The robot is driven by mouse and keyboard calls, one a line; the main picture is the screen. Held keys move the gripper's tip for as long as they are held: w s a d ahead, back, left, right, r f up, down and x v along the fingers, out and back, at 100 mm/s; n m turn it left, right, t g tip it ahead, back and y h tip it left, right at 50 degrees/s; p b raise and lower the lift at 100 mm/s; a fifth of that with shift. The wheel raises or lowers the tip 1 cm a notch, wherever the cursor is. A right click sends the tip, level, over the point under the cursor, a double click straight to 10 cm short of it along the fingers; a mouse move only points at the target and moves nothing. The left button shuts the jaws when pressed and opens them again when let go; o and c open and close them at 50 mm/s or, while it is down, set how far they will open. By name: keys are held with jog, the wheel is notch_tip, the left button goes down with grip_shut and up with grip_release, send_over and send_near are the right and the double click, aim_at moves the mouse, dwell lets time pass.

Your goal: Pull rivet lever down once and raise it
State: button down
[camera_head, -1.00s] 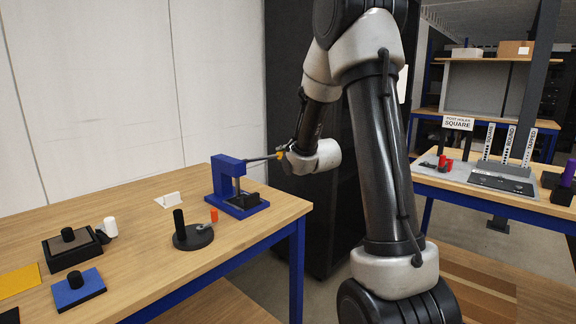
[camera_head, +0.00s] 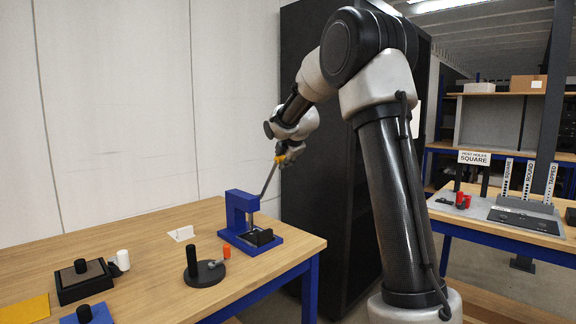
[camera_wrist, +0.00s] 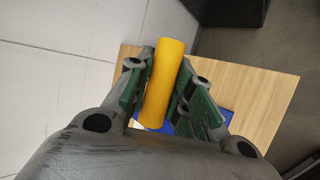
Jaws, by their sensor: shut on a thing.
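The blue rivet press (camera_head: 241,217) stands near the back right corner of the wooden table. Its grey rivet lever (camera_head: 268,180) slants steeply up to the right from the press and ends in a yellow handle (camera_head: 281,159). My gripper (camera_head: 284,152) is shut on the handle, above and to the right of the press. In the wrist view the yellow handle (camera_wrist: 166,85) lies between the two fingers, and part of the blue press shows below it. A black block (camera_head: 259,237) sits on the press base.
A black round fixture (camera_head: 204,275) with a post, an orange-tipped piece (camera_head: 227,252) and a small white bracket (camera_head: 181,233) are near the press. A black tray (camera_head: 85,284) stands front left. A black cabinet (camera_head: 325,130) rises behind my arm.

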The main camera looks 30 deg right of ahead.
jog(key=shift+w+a+r, duration=0.1)
jog(key=shift+w+r, duration=0.15)
jog(key=shift+r, duration=0.05)
jog(key=c, duration=1.3)
grip_release()
jog(key=shift+o, duration=0.2)
jog(key=shift+f, duration=0.1)
jog(key=v, duration=1.2)
